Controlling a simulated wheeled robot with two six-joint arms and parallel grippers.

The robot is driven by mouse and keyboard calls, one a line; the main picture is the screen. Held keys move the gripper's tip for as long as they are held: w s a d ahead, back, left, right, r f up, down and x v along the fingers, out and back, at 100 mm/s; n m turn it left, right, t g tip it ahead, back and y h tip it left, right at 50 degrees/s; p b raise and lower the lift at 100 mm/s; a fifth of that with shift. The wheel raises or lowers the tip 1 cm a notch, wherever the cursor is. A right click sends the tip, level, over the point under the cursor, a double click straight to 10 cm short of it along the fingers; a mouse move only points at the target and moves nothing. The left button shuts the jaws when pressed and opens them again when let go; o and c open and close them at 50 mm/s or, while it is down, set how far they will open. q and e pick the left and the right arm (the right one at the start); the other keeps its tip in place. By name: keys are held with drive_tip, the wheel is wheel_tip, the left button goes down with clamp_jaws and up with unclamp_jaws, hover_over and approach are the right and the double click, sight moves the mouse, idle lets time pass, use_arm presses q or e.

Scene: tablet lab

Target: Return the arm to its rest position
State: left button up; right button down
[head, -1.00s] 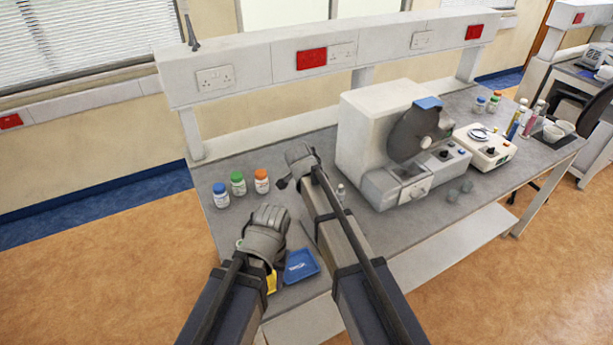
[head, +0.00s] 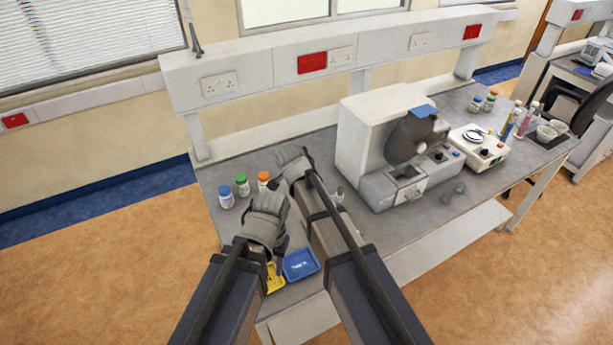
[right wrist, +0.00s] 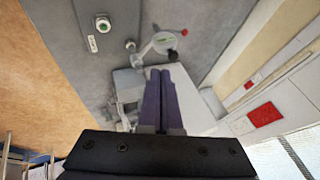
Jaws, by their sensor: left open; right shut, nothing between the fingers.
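My left gripper (head: 265,222) is over the front left part of the grey bench, above a yellow tray (head: 274,279) and a blue tray (head: 300,265). Its fingers are mostly hidden in the head view; it is open. My right gripper (head: 292,164) is farther back over the bench, left of the white machine. In the right wrist view its two purple fingers (right wrist: 161,98) lie together, shut, with nothing between them. My right arm stretches forward across the bench's front edge, close beside the left arm.
Bottles with blue (head: 225,196), green (head: 242,184) and orange (head: 263,180) caps stand at the bench's left end. The large white machine (head: 360,140) stands right of my right gripper. A small white device (head: 478,148) is farther right. A raised socket rail (head: 270,65) runs behind.

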drive_tip(key=shift+d, duration=0.1)
drive_tip(key=s+d+f+n+g+y, duration=0.1)
drive_tip(key=s+d+n+g, duration=0.1)
drive_tip(key=s+d+n, duration=0.35)
drive_tip(key=s+d+f+n+g, duration=0.1)
drive_tip(key=s+d+n+g, duration=0.15)
drive_tip(key=s, duration=0.55)
drive_tip(key=s+d+f+n+g+y, duration=0.1)
drive_tip(key=s+d+f+n, duration=0.1)
drive_tip(key=s+d+n, duration=0.4)
use_arm(q)
wheel_tip(320, 180, down, 17)
drive_tip(key=b, duration=1.7)
drive_tip(key=shift+f, duration=0.2)
use_arm(e)
drive_tip(key=s+a+f+n, duration=0.1)
drive_tip(key=s+a+f, duration=0.2)
drive_tip(key=a+f, duration=0.3)
drive_tip(key=s+a+f+n+g, duration=0.1)
drive_tip(key=s+a+f+n, duration=0.1)
drive_tip(key=s+a+f, duration=0.2)
drive_tip(key=a+f, duration=0.3)
drive_tip(key=f, duration=0.3)
drive_tip(key=shift+s+f+h, duration=0.15)
drive_tip(key=shift+f+h, duration=0.25)
